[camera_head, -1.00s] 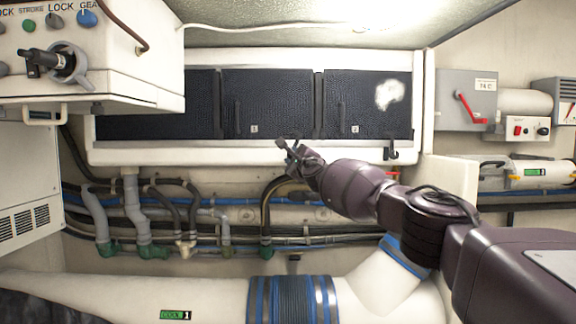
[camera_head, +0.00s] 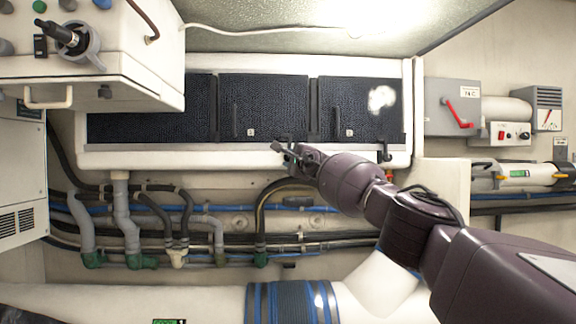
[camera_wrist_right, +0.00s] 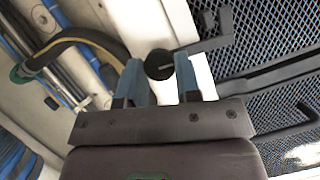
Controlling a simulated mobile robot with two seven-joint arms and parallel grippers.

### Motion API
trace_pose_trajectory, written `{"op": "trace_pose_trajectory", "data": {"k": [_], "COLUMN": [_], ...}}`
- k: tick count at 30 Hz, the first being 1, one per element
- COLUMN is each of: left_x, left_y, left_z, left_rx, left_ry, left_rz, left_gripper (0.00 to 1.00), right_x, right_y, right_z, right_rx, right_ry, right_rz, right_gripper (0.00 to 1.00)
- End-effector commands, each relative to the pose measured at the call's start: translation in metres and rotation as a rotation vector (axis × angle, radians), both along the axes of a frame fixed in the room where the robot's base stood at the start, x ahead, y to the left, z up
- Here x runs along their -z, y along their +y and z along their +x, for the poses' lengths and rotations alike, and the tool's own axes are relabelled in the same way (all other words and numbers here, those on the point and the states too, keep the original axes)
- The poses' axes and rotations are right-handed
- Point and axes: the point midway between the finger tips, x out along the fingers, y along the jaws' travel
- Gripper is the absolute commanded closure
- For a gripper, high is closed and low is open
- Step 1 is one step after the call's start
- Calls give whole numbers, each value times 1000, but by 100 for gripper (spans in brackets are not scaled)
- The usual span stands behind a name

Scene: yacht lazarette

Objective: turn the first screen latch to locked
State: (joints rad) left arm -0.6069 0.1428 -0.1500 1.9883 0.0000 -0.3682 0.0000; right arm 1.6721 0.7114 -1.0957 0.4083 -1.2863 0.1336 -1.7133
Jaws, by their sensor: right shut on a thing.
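The first screen latch (camera_wrist_right: 159,64) is a black round hub with a flat lever, below the screen marked 1 (camera_head: 250,112). In the wrist view, its lever points right along the screen's edge. My right gripper (camera_wrist_right: 157,82) has its blue-grey fingers on either side of the hub and is shut on it. In the head view, the right gripper (camera_head: 284,149) is at the frame's lower rail and largely hides the latch. My left gripper is not in view.
A second latch (camera_head: 386,153) is at the right on the white frame (camera_head: 230,160). Pipes and hoses (camera_head: 130,225) run below. A control box (camera_head: 130,75) juts out at upper left. A grey switch box with a red lever (camera_head: 452,106) is at right.

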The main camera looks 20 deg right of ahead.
Motion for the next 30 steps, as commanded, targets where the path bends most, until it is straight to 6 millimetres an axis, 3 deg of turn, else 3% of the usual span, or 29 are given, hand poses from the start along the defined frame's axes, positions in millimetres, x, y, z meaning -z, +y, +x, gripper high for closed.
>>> {"op": "trace_pose_trajectory", "data": {"k": [7,17,30], "left_x": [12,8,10], "left_y": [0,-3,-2], "left_z": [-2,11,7], "left_rx": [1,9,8], "left_ry": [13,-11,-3], "left_rz": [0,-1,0], "left_gripper": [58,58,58], "right_x": [3,1,-1], "right_y": [-4,-6,-7], "right_z": [1,1,0], "right_rx": [-2,-2,-2], "right_ry": [19,34,37], "right_rz": [-59,-116,-127], "right_gripper": [100,100,100]}}
